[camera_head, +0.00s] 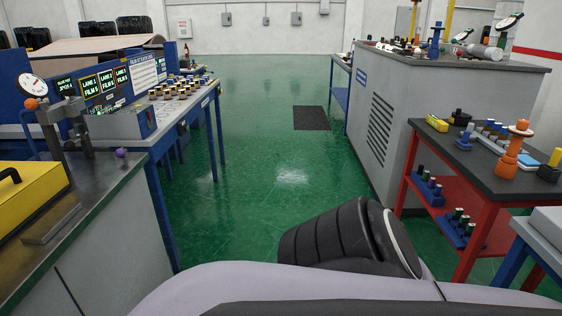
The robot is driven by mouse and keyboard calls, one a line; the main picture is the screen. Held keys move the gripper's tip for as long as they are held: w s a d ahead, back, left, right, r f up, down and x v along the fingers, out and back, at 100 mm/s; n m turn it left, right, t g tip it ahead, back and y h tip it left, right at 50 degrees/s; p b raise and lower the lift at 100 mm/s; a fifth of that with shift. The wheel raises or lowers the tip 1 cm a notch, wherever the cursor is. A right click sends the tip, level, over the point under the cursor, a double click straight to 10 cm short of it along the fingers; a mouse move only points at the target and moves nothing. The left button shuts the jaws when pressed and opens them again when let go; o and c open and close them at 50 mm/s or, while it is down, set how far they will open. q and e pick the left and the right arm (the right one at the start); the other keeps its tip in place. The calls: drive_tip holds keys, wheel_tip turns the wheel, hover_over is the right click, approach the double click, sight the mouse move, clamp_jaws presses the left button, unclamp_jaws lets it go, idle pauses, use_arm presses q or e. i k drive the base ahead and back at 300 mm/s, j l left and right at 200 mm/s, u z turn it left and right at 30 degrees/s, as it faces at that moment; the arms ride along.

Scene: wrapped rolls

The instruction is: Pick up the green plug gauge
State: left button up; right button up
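I cannot make out a green plug gauge for certain. Small dark cylinders with green marks (458,213) stand in a blue rack (455,234) on the lower shelf of the red cart at the right. A second blue rack (428,191) with small cylinders stands farther back on that shelf. More small cylinders lie in a rack (492,130) on the cart's dark top. They are too small to identify. A large dark ribbed part of my own arm fills the bottom middle. Neither of my grippers shows.
The red cart (473,262) also bears an orange stand (509,160). A grey cabinet (384,120) stands behind it. Blue benches with displays (104,80) and a counter with a yellow case (28,195) line the left. The green floor (270,140) between is clear, with a dark mat (311,118).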

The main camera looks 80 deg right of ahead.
sight(426, 173)
drive_tip(key=z, duration=2.65)
drive_tip(key=i+z, duration=0.1)
drive_tip(key=z, duration=0.25)
drive_tip(key=i+z, duration=0.1)
drive_tip(key=z, duration=0.25)
drive_tip(key=i+z, duration=0.1)
drive_tip(key=z, duration=0.25)
drive_tip(key=i+j, duration=0.1)
drive_tip(key=i, duration=0.3)
drive_tip(key=i+j, duration=0.15)
drive_tip(key=i, duration=0.25)
drive_tip(key=u, duration=4.15)
